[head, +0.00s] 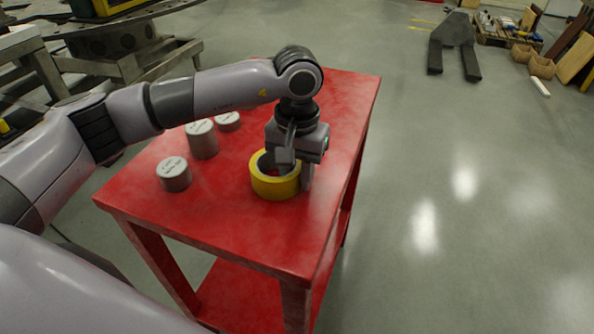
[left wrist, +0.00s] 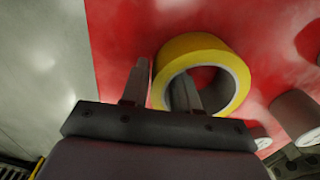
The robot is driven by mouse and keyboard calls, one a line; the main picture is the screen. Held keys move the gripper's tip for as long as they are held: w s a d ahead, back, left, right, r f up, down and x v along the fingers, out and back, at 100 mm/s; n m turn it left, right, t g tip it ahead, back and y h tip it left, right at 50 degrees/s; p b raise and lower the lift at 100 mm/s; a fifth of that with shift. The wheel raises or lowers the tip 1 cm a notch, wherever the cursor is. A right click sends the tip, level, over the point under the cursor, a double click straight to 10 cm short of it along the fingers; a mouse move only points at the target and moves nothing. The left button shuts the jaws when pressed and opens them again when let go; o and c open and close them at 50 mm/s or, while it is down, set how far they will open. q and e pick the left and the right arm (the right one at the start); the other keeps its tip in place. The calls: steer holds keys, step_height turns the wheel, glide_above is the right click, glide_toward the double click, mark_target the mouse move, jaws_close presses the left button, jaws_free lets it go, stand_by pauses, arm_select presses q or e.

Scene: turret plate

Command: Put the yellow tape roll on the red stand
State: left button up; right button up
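The yellow tape roll (head: 275,187) is a short, wide ring, seen upright at the red stand's (head: 225,230) top, towards its right side. I cannot tell whether it rests on the top or is just above it. My left gripper (head: 296,172) points down over the roll's right side. One finger is inside the ring and one outside, with the ring's wall pinched between them. In the left wrist view, the roll (left wrist: 228,62) shows with its wall between the close-set fingers (left wrist: 161,85). My right gripper is not in view.
On the stand's left part are several grey cylinders with labelled tops: a short one (head: 173,176), a taller one (head: 202,142) and a small one (head: 228,122) behind. A pallet jack (head: 455,45) stands at the back. The floor to the right is clear.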

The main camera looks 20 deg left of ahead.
arm_select(q)
steer(key=shift+o, duration=0.3)
steer(key=shift+r, duration=0.1)
step_height(320, 180, up, 12)
steer(key=b, duration=0.1)
stand_by(0.3)
stand_by(0.4)
